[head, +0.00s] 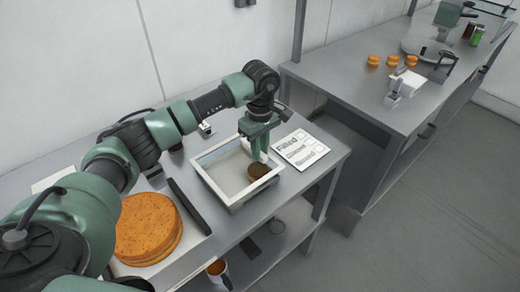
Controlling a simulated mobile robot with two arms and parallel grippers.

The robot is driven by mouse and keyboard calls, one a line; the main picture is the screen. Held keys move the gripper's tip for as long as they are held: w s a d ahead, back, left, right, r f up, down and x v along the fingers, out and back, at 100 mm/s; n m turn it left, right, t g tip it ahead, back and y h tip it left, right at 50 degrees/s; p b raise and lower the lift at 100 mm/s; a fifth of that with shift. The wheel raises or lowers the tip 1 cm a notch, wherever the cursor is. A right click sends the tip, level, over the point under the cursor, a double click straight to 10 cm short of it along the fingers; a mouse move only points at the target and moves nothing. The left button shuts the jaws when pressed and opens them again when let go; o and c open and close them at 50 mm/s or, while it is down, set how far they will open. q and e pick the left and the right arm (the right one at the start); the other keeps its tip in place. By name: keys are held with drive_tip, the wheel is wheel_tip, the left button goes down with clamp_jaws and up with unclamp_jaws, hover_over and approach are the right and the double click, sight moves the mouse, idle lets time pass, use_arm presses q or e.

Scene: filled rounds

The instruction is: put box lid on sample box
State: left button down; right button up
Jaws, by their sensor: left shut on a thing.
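The sample box (252,198) is a grey, shallow, open-topped box on the near bench, with a brown round (259,171) in its right corner. The box lid (210,184) appears as a pale, white-edged frame at the box's top; whether it rests fully on the box or sits slightly above it, I cannot tell. My left gripper (261,153) points down at the far right edge of the box, shut on what looks like the lid's edge. The fingertips are small and partly hidden. My right gripper is not in view.
A printed card (300,148) lies right of the box. A large orange-brown round (147,229) and a dark bar (189,206) are at left. A cup (217,270) is on the lower shelf. A second bench (350,82) holds small orange rounds (392,61) and equipment.

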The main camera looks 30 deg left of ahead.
use_arm(q)
drive_tip(key=shift+f+b, duration=0.25)
drive_tip(key=shift+b, duration=0.05)
idle(0.6)
drive_tip(key=c, duration=1.3)
unclamp_jaws()
drive_tip(key=shift+o, duration=0.2)
drive_tip(key=o, duration=0.5)
drive_tip(key=shift+r+p, duration=1.75)
drive_tip(key=shift+r, duration=1.8)
drive_tip(key=shift+s+f, duration=0.1)
